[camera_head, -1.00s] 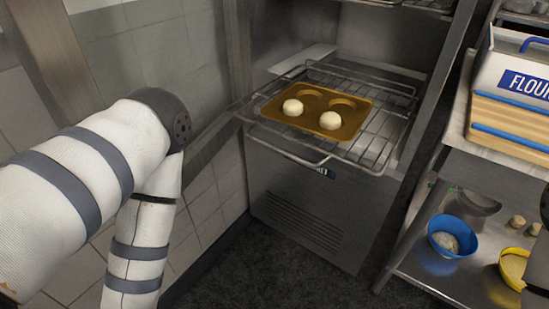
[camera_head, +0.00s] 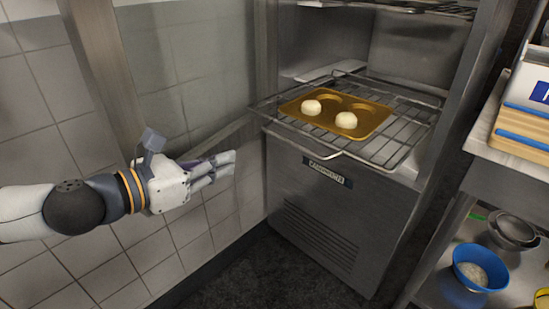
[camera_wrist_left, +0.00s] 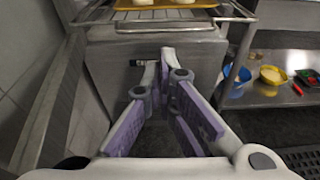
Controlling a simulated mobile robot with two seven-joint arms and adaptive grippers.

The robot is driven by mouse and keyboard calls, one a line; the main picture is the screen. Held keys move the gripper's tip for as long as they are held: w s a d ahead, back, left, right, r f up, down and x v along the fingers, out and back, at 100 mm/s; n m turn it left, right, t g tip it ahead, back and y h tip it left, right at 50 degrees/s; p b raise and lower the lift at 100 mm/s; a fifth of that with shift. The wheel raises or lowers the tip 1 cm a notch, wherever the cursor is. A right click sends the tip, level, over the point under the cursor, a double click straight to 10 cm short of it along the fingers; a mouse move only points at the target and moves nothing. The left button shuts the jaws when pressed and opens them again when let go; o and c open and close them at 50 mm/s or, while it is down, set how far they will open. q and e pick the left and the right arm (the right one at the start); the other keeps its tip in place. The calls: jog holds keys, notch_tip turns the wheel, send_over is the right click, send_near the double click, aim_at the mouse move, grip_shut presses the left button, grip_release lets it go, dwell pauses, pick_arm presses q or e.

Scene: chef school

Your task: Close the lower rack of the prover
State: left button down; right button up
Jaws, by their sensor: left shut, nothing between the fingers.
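The lower rack (camera_head: 395,140) is a wire rack pulled partly out of the prover (camera_head: 335,215), its front bar sticking out past the steel front panel. A golden tray (camera_head: 372,122) with two pale dough balls (camera_head: 346,120) lies on it. My left gripper (camera_head: 232,163) is shut and empty, left of the rack's front and a little lower, apart from it. In the left wrist view the shut fingers (camera_wrist_left: 167,55) point toward the prover's front panel (camera_wrist_left: 105,70), with the rack's front edge (camera_wrist_left: 165,25) above them. My right gripper is out of view.
The tiled wall (camera_head: 60,100) is close behind my left arm. A steel table (camera_head: 480,150) stands on the right, with a blue bowl (camera_head: 480,268) on its lower shelf. The floor before the prover looks clear.

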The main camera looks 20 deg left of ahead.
pick_arm(q)
jog(key=b, duration=0.2)
send_near(282, 140)
jog(key=b+x, duration=0.1)
jog(key=x, duration=0.6)
jog(key=shift+d, duration=0.1)
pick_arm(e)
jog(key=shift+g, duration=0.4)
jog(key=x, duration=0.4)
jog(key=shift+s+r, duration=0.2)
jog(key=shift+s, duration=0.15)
